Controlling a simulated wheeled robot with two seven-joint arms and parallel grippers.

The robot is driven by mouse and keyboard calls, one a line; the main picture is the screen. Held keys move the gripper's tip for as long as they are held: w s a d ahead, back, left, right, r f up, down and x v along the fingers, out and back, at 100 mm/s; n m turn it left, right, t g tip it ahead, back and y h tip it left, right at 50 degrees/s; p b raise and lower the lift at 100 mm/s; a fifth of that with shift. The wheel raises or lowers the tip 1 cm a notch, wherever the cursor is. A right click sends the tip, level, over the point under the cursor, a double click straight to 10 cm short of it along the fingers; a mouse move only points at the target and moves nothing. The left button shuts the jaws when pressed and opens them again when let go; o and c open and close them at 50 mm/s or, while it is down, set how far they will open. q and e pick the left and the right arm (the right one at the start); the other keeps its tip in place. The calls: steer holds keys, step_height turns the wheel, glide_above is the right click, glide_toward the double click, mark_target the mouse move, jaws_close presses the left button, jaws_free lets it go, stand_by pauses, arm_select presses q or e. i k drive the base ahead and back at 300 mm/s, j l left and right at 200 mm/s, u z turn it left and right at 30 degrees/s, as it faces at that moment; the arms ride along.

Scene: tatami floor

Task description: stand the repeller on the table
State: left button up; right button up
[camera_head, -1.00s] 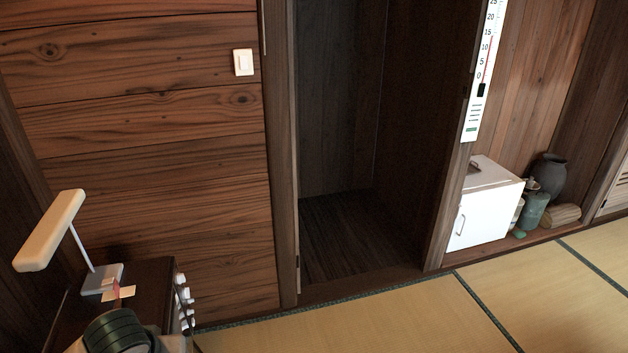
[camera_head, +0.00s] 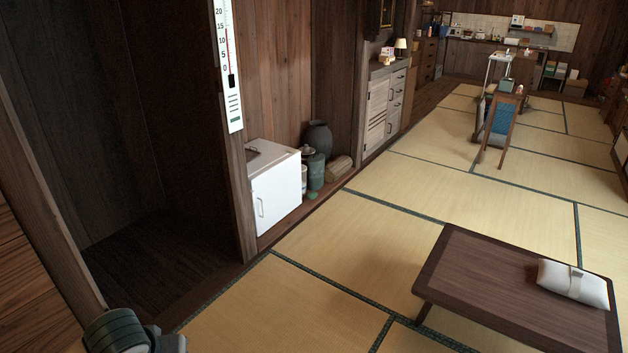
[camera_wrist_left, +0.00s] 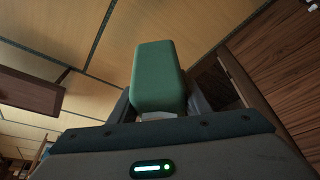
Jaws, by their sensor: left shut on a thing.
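The repeller, a green block with rounded edges (camera_wrist_left: 158,75), is held between the fingers of my left gripper (camera_wrist_left: 160,108) in the left wrist view, and it sticks out past them. A dark green ribbed shape with grey parts beside it sits at the lower left of the head view; I cannot tell whether it is the repeller. A low dark wooden table (camera_head: 470,270) stands on the tatami at the lower right of the head view, well away from that shape. My right gripper is not seen.
A white pouch (camera_head: 573,283) lies on the table's right part; its left part is bare. A white cabinet (camera_head: 275,190), jars (camera_head: 316,168) and a doorway (camera_head: 120,180) line the left wall. A chair-like wooden piece (camera_head: 497,125) stands farther back. The tatami between is clear.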

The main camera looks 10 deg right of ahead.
mark_target(492, 304)
steer(key=z, duration=2.05)
steer(key=i+j, duration=0.15)
steer(key=i, duration=0.4)
steer(key=i+j, duration=0.15)
steer(key=i, duration=0.35)
steer(key=i+j, duration=0.15)
steer(key=i, duration=0.4)
steer(key=i+j, duration=0.15)
steer(key=i, duration=0.4)
steer(key=i+j, duration=0.2)
steer(key=i, duration=0.35)
